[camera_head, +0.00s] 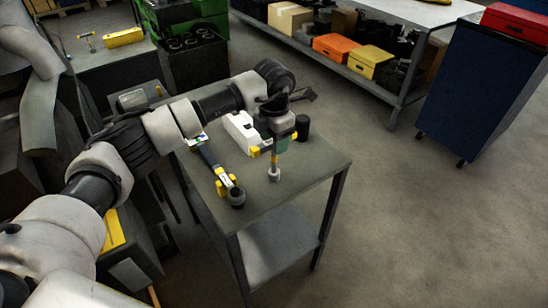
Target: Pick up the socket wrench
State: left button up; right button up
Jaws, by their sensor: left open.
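My left gripper (275,146) is over the small grey table (290,170), pointing down, with its yellow-marked fingers apart. A slim light-grey metal piece (274,171) with a wider foot stands upright just below and between the fingers. It may be the socket wrench or a socket; its upper part is hidden by the gripper. A long dark tool with yellow bands (222,179) and a dark round end lies on the table to the left of the gripper. I cannot tell which of the two is the socket wrench. My right gripper is not in view.
A white box (239,131) and a black cylinder (302,127) stand on the table behind the gripper. A shelf bench (395,97) with boxes and a blue cabinet (480,90) stand farther back. The table's front right is clear.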

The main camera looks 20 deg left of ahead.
pick_arm(q)
jog(key=shift+f, duration=0.6)
grip_shut()
jog(key=shift+r, duration=0.1)
jog(key=shift+w, duration=0.1)
